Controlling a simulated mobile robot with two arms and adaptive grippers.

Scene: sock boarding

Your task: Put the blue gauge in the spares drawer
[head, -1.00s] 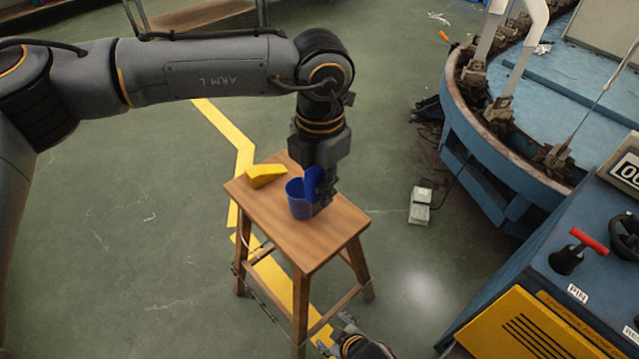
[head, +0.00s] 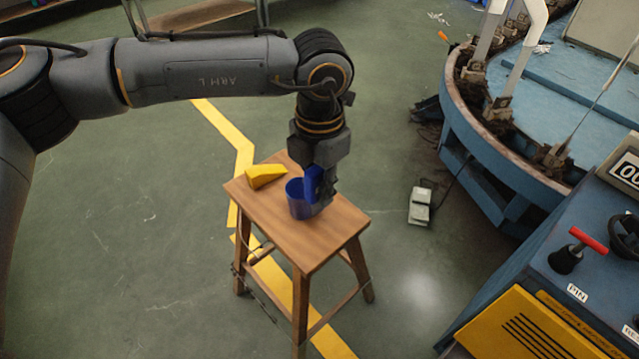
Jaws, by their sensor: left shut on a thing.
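A blue cup-shaped piece (head: 297,203) stands upright on the wooden stool, its round top open. A blue rounded piece (head: 312,181) lies against its right side at my left gripper (head: 319,203); I take this blue thing for the gauge, but cannot tell whether the two pieces are one object. My left gripper points down over the stool's right side and is shut on the blue gauge, partly hiding it. I cannot make out a spares drawer. My right gripper is not in view.
A yellow wedge (head: 265,176) lies on the wooden stool (head: 290,242), left of the blue piece. A blue console (head: 560,285) with a red-handled lever (head: 588,240) and a slotted yellow panel (head: 530,328) stands at right. A round blue machine (head: 465,135) is behind it. A grey pedal (head: 420,206) lies on the floor.

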